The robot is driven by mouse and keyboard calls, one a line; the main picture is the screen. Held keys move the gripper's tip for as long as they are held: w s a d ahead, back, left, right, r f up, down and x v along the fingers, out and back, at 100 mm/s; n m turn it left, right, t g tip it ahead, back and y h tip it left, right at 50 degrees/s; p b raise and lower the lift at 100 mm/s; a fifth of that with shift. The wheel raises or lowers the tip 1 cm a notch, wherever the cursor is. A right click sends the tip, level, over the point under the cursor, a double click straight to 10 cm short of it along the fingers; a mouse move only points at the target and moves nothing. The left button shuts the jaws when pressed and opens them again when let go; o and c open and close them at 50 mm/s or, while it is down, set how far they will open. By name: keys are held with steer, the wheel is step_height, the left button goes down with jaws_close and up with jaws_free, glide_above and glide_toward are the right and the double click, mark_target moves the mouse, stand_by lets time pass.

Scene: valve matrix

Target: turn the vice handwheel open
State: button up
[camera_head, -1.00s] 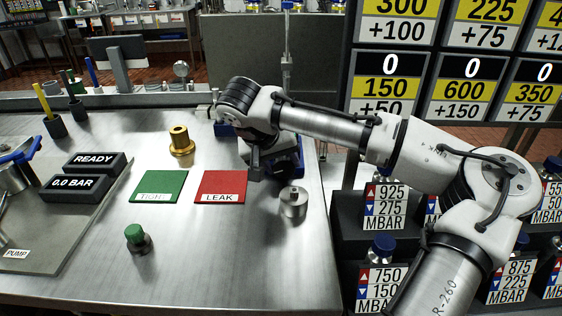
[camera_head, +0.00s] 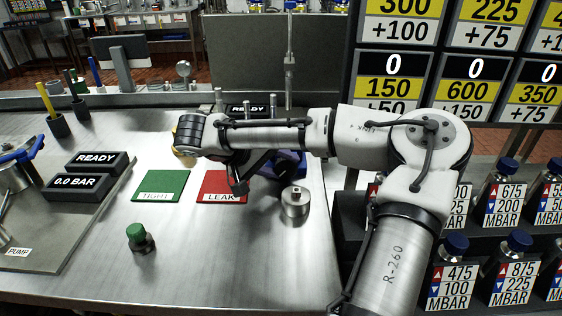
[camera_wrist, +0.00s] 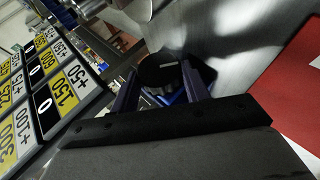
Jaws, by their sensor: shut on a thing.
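The blue vice (camera_head: 292,162) stands on the steel bench just right of the red plate, mostly hidden behind my arm in the head view. In the wrist view, a dark round part that looks like the handwheel (camera_wrist: 158,72) sits between the two fingers of my gripper (camera_wrist: 162,84). The gripper is shut on it. A bit of blue (camera_wrist: 176,97) shows below it. The handwheel's turn angle cannot be told.
A metal cylinder (camera_head: 295,203) stands close in front of the vice. The red LEAK plate (camera_head: 222,183) and green TIGHT plate (camera_head: 161,186) lie to the left. A green-capped part (camera_head: 140,238) stands in front. Bottle racks and signs fill the right. The front bench is mostly clear.

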steer(key=shift+a+f+n+t+h+b, duration=0.15)
steer(key=shift+n+t+h+b, duration=0.1)
steer(key=shift+h, duration=0.45)
steer(key=shift+a+f+n+t+h+b, duration=0.1)
steer(key=shift+n+t+h+b, duration=0.1)
steer(key=shift+h, duration=0.5)
steer(key=shift+d, duration=0.1)
steer(key=o, duration=1)
steer(key=shift+f, duration=0.1)
